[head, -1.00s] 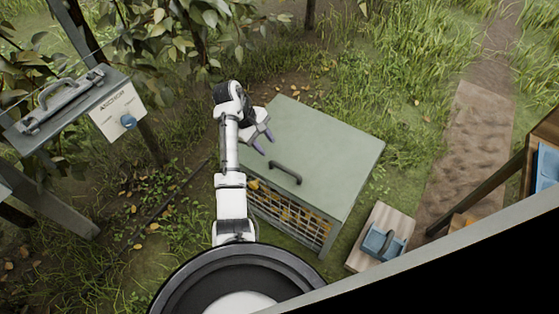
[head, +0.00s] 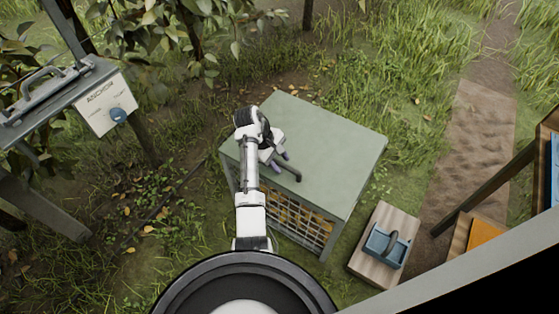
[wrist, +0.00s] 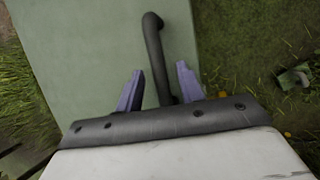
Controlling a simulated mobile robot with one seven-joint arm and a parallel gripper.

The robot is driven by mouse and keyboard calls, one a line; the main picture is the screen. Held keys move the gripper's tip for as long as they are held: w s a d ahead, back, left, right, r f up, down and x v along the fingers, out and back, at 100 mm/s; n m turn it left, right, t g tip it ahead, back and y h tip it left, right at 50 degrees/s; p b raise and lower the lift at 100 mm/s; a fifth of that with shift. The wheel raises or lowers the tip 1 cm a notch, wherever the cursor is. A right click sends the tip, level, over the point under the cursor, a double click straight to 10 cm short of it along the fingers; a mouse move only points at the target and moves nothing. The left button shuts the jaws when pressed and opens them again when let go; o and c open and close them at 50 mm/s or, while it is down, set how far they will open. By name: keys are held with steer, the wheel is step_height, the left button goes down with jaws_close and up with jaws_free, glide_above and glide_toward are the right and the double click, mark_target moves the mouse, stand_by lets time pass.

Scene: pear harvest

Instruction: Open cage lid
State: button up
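The cage (head: 296,222) stands on the grass in the head view, with a wire mesh front and yellow-orange things behind the mesh. Its flat green lid (head: 325,145) is closed. A dark bar handle (head: 296,175) sits near the lid's front edge, partly hidden by my gripper. My gripper (head: 281,162) is open over the handle's left part. In the wrist view, the purple fingers (wrist: 158,85) are apart, and the handle (wrist: 154,45) runs between them, closer to the right finger. I cannot tell whether a finger touches it.
A blue basket (head: 385,246) sits on a wooden board right of the cage. A grey box with a white ANCHOR plate and blue knob (head: 118,115) stands at left. A wooden post and orange panel (head: 486,233) are at right. Grass lies behind the cage.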

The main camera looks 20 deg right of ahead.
steer(key=shift+c, duration=0.4)
jaws_close()
steer(key=shift+r, duration=0.15)
